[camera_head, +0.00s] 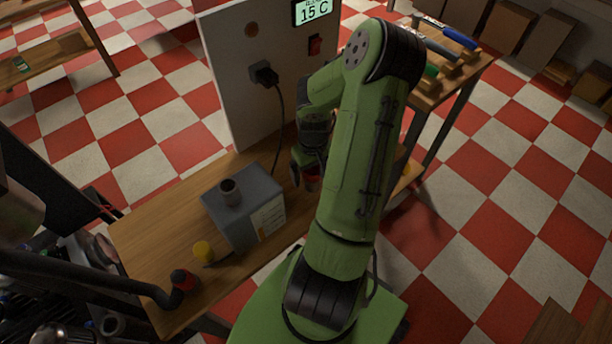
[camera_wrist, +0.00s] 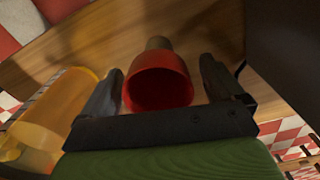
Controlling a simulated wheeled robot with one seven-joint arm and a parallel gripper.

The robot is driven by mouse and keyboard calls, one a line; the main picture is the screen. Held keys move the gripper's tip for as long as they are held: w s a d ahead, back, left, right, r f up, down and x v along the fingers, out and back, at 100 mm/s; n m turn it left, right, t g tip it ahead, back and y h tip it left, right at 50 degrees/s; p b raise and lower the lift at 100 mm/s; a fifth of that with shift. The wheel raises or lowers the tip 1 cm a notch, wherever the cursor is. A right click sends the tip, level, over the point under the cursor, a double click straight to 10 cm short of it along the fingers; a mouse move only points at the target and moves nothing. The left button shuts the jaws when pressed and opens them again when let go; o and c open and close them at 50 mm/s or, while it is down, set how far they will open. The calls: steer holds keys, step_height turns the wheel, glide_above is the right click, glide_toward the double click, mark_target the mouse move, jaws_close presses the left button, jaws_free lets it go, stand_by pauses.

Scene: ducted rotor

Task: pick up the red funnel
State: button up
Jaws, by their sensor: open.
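The red funnel (camera_wrist: 158,84) shows in the wrist view with its wide mouth facing the camera and a brownish-grey spout (camera_wrist: 158,43) beyond it. My gripper (camera_wrist: 160,68) is open, with one dark finger on each side of the funnel. A narrow gap shows at the left finger and a slightly wider one at the right. In the head view, my gripper (camera_head: 307,172) is low over the wooden table, and a small red part of the funnel (camera_head: 313,184) shows by the fingers. My arm hides much of this area.
An amber translucent container (camera_wrist: 56,106) stands close beside my left finger in the wrist view. In the head view, a grey box (camera_head: 228,212) with a short pipe stands left of my gripper. An upright panel (camera_head: 228,70) with a plug and cable rises behind. Bare tabletop (camera_head: 150,228) lies at the left.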

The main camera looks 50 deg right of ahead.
steer(key=shift+s, duration=0.15)
steer(key=shift+c, duration=0.2)
steer(key=c, duration=1.1)
